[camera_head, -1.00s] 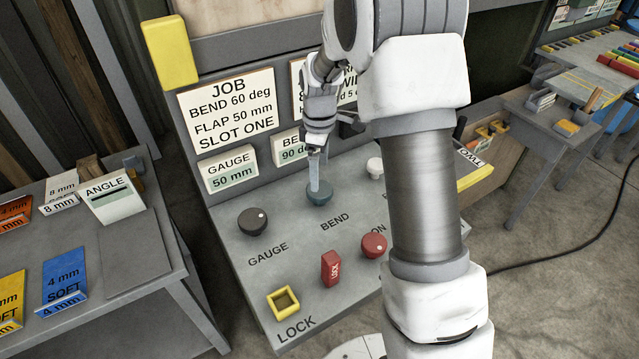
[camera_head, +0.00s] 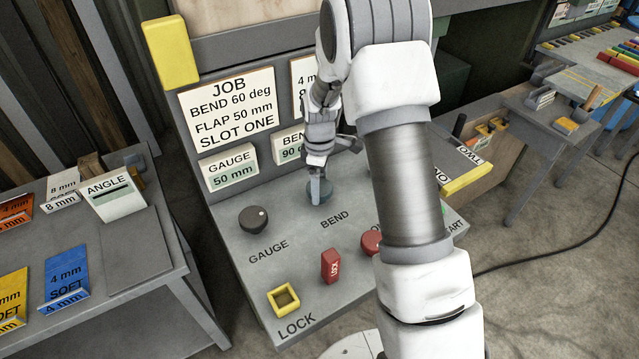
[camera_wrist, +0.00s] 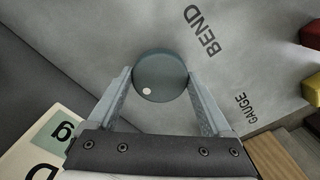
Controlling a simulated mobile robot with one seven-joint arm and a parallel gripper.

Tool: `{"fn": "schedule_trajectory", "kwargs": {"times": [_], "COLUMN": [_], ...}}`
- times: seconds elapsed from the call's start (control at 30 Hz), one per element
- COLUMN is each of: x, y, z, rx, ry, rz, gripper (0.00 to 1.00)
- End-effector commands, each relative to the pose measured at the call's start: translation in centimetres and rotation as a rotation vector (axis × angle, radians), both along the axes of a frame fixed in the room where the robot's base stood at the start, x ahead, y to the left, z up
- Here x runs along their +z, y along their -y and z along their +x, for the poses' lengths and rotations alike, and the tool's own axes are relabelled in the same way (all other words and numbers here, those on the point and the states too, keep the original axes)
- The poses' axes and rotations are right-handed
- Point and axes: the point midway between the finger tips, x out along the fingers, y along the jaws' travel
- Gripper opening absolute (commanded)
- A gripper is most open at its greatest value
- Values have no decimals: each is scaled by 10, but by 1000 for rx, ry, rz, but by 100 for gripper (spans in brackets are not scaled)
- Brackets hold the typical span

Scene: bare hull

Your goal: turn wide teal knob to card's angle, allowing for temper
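The wide teal knob (camera_head: 320,190) is on the sloping panel above the label BEND. In the wrist view the teal knob (camera_wrist: 160,75) shows a white dot at its lower left. My gripper (camera_wrist: 160,76) has one finger on each side of the knob, at or very near its rim; I cannot tell whether they press on it. In the head view my gripper (camera_head: 318,188) points down at the knob. The job card (camera_head: 230,103) reads BEND 60 deg, FLAP 50 mm, SLOT ONE. The bend display (camera_head: 289,147) reads 90, partly hidden. A second card (camera_head: 303,85) is mostly hidden by my arm.
A dark gauge knob (camera_head: 253,220) stands left of the teal knob. A red lock block (camera_head: 330,266), a red knob (camera_head: 371,243) and a yellow square socket (camera_head: 284,299) are nearer. The left table (camera_head: 145,245) holds sample plates and an ANGLE gauge (camera_head: 112,198).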

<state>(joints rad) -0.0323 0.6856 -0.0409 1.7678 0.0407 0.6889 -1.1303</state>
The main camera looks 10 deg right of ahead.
Motion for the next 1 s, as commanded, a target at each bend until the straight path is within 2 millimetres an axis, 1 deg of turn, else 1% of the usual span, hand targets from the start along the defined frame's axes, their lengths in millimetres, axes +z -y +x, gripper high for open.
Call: {"fn": "schedule_trajectory", "kwargs": {"times": [0.03,0.13,0.17,0.37,0.57,0.77,1.0], "x": [0,0,0,0,-1,-2,-1], "y": [0,0,0,0,0,0,0], "z": [0,0,0,0,0,1,1], "rx": [0,0,0,-17,-94,-244,-470], "ry": [0,0,0,0,1,2,2], "rz": [0,0,0,0,0,0,0], "gripper": [48,30,28,28,28,28,28]}}
